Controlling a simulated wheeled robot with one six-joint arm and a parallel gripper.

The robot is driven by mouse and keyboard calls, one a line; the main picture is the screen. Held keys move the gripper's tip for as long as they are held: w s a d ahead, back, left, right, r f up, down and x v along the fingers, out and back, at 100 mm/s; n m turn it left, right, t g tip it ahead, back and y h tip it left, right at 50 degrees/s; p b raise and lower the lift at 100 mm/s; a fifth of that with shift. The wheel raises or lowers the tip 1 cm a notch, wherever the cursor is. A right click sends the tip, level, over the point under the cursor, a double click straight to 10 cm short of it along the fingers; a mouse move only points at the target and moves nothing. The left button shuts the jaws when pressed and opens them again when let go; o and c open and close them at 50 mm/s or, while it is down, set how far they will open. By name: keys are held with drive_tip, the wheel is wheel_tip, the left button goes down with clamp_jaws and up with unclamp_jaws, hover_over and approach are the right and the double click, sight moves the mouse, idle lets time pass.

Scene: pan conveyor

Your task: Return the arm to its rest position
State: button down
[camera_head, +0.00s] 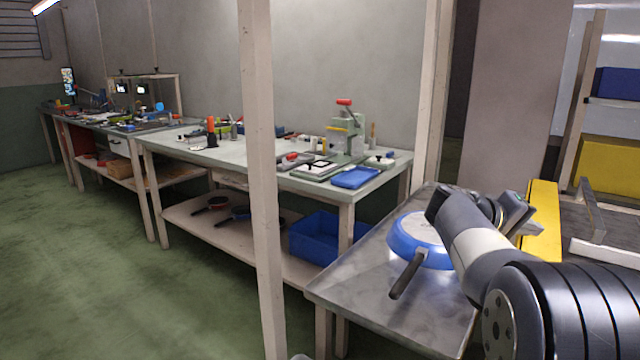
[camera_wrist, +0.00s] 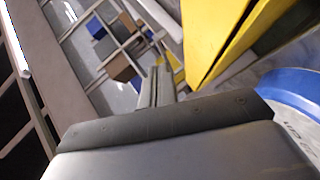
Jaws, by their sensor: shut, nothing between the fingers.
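My arm is bent over the metal table, with its elbow high. My gripper (camera_head: 531,226) is at the table's right side, just left of a yellow guard. In the wrist view the two fingers of my gripper (camera_wrist: 156,85) lie close together, shut and empty. A blue pan (camera_head: 408,258) with a pale round face and a dark handle lies on the metal table, left of my gripper and partly hidden by my arm. The pan (camera_wrist: 288,88) also shows at the right of the wrist view, apart from the fingers.
The metal table (camera_head: 350,284) is clear left of the pan. The yellow guard (camera_head: 543,205) stands close to my gripper. A white post (camera_head: 262,180) rises in front of a workbench (camera_head: 265,166) with tools. Shelving with a yellow bin (camera_head: 610,167) is at the right.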

drive_tip(key=a+n+h, duration=0.1)
drive_tip(key=w+a+n+h, duration=0.1)
drive_tip(key=w+a+h+b, duration=0.1)
drive_tip(key=shift+w+f+n, duration=0.1)
drive_tip(key=shift+f+n, duration=0.15)
drive_tip(key=shift+n, duration=0.15)
idle(0.4)
